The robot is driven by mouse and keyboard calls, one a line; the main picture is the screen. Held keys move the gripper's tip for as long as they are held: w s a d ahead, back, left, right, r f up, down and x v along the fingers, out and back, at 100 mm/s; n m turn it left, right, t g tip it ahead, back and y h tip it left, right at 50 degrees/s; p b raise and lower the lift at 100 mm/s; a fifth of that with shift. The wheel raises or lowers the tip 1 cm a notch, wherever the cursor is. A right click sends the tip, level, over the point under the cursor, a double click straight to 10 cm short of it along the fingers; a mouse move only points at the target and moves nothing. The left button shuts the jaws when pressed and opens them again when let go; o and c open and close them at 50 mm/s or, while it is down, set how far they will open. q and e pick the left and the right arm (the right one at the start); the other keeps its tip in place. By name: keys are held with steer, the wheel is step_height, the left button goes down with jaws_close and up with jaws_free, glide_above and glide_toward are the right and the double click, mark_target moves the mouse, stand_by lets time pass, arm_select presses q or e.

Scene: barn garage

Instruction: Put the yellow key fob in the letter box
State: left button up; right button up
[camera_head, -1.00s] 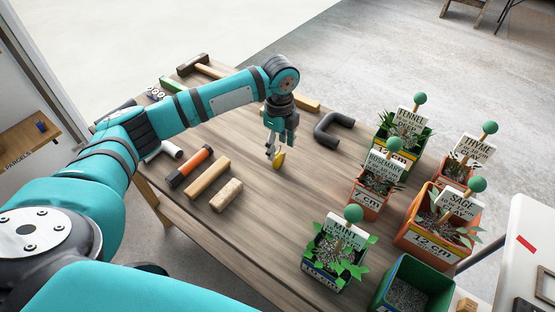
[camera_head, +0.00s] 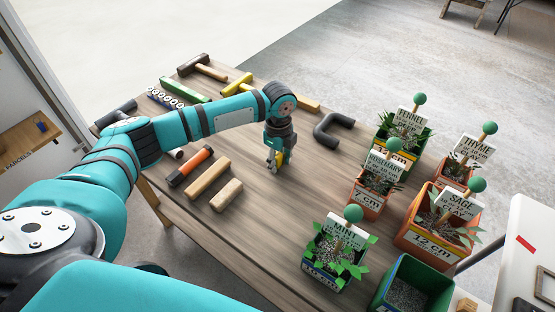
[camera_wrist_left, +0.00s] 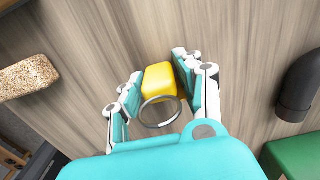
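The yellow key fob (camera_wrist_left: 160,80) lies on the wooden table, with its metal ring (camera_wrist_left: 160,112) toward my wrist in the left wrist view. In the head view only a small yellow part of the fob (camera_head: 279,161) shows. My left gripper (camera_head: 275,164) points down over it. In the wrist view its fingers (camera_wrist_left: 159,85) stand on either side of the fob, close to the right finger, with a small gap at the left one. I cannot make out a letter box for certain. My right gripper is not in view.
A dark bent pipe (camera_head: 326,131) lies right of the gripper. An orange-and-black tool (camera_head: 191,166) and wooden pieces (camera_head: 208,178) lie to the left. Several labelled herb pots and an open green planter (camera_head: 385,294) stand at the right. A shelf marked PARCELS (camera_head: 30,140) is far left.

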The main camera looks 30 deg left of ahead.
arm_select(q)
jaws_close()
steer(key=shift+r, duration=0.15)
